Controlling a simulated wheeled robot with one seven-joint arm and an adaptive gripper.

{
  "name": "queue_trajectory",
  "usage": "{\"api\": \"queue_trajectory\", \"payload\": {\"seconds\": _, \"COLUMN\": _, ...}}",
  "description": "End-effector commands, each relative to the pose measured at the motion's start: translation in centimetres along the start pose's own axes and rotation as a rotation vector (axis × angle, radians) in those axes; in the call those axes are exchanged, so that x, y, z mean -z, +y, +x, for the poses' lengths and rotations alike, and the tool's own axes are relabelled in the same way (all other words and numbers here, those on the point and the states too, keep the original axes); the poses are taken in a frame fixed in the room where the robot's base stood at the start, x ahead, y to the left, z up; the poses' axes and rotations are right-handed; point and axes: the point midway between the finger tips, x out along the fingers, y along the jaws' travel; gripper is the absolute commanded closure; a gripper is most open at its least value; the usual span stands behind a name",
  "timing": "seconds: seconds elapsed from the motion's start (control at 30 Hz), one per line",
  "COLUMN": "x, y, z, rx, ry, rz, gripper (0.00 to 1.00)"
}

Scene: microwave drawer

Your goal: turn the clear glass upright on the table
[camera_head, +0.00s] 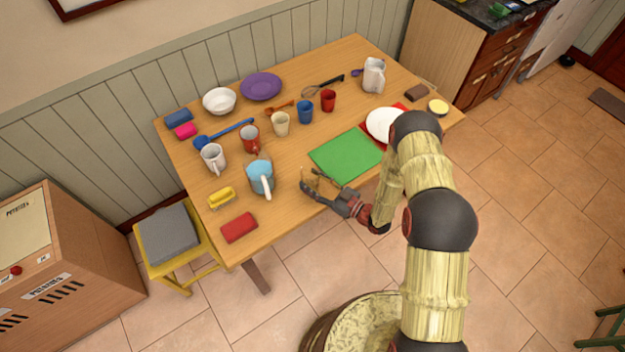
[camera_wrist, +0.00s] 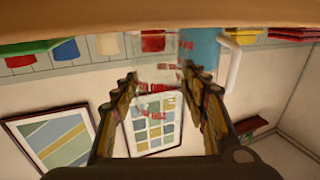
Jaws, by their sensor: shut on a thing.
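My gripper (camera_head: 314,182) is low over the front edge of the table (camera_head: 290,222), left of the green mat. In the wrist view my gripper (camera_wrist: 162,76) has its two fingers on either side of a clear glass (camera_wrist: 158,90) with red print, and is shut on it. The wrist picture is upside down, with the table at its top. The glass is see-through and hardly shows in the head view. I cannot tell whether it is upright or touches the table.
A light-blue pitcher (camera_head: 260,178) with a white handle stands left of my gripper. The green mat (camera_head: 346,156) lies to its right. A yellow item (camera_head: 221,197) and a red cloth (camera_head: 239,228) lie at the front left. Mugs and cups stand farther back. Bare wood lies between pitcher and mat.

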Motion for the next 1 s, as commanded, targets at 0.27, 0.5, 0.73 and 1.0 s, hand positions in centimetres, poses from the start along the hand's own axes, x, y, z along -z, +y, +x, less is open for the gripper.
{"api": "queue_trajectory", "payload": {"seconds": 0.27, "x": -0.79, "y": 0.01, "z": 0.02, "rx": 0.000, "ry": 0.001, "rz": -0.001, "gripper": 0.78}}
{"api": "queue_trajectory", "payload": {"seconds": 0.5, "x": -0.75, "y": 0.02, "z": 0.02, "rx": 0.000, "ry": 0.001, "rz": -0.001, "gripper": 0.51}}
{"api": "queue_trajectory", "payload": {"seconds": 0.73, "x": -0.77, "y": 0.01, "z": 0.01, "rx": 0.000, "ry": 0.001, "rz": -0.001, "gripper": 0.38}}
{"api": "queue_trajectory", "payload": {"seconds": 1.0, "x": -0.79, "y": 0.00, "z": 0.01, "rx": 0.000, "ry": 0.000, "rz": 0.000, "gripper": 0.34}}
